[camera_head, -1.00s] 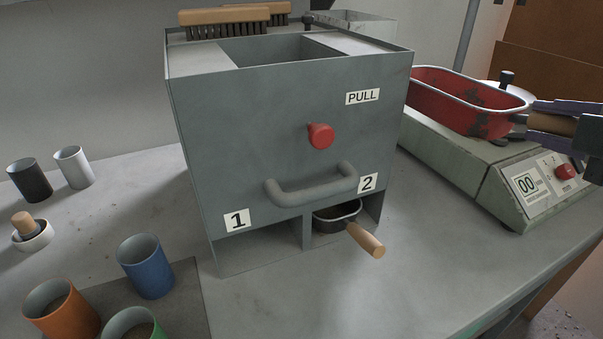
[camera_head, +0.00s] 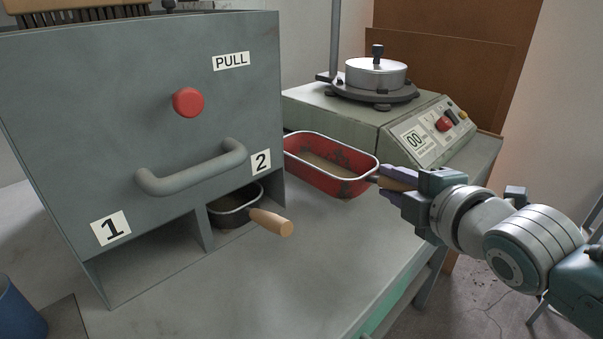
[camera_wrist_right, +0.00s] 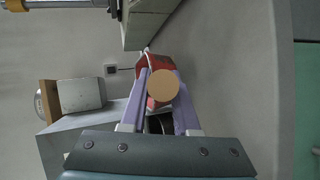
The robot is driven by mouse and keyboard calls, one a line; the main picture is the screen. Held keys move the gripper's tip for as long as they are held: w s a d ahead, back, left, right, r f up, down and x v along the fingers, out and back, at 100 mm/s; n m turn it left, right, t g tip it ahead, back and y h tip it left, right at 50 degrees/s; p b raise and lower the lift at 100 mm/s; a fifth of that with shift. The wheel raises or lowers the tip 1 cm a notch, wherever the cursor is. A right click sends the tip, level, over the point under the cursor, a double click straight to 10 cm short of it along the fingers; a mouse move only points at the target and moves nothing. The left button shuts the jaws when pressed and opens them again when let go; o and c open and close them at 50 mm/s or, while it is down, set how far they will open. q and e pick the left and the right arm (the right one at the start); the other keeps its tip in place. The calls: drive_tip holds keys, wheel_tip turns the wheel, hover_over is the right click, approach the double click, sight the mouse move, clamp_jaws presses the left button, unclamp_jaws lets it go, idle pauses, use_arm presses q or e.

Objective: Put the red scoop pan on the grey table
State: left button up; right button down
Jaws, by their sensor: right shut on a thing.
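The red scoop pan (camera_head: 330,165) is a worn red pan with a pale rim and a wooden handle. In the head view it is just right of the grey box, at or just above the grey table (camera_head: 300,270); I cannot tell whether it touches. Some brownish material shows inside it. My right gripper (camera_head: 385,182) is shut on its handle, coming from the right. In the right wrist view the handle's round end (camera_wrist_right: 163,86) sits between the fingers, with the red pan (camera_wrist_right: 150,62) beyond. My left gripper is not in view.
The grey box (camera_head: 130,110) with a red knob and handle stands left. A dark pan with a wooden handle (camera_head: 270,222) sits in slot 2. A scale-like machine (camera_head: 410,130) is behind the red pan. The table's front middle is clear.

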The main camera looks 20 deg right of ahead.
use_arm(q)
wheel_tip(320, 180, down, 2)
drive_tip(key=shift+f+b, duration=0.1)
drive_tip(key=shift+b, duration=0.85)
use_arm(e)
wheel_tip(320, 180, down, 4)
drive_tip(key=shift+f, duration=0.25)
drive_tip(key=shift+w+r, duration=0.1)
drive_tip(key=c, duration=1.1)
unclamp_jaws()
drive_tip(key=shift+f, duration=0.25)
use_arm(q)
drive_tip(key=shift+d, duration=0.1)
use_arm(e)
drive_tip(key=o, duration=0.4)
drive_tip(key=shift+o, duration=0.2)
drive_tip(key=shift+r, duration=0.1)
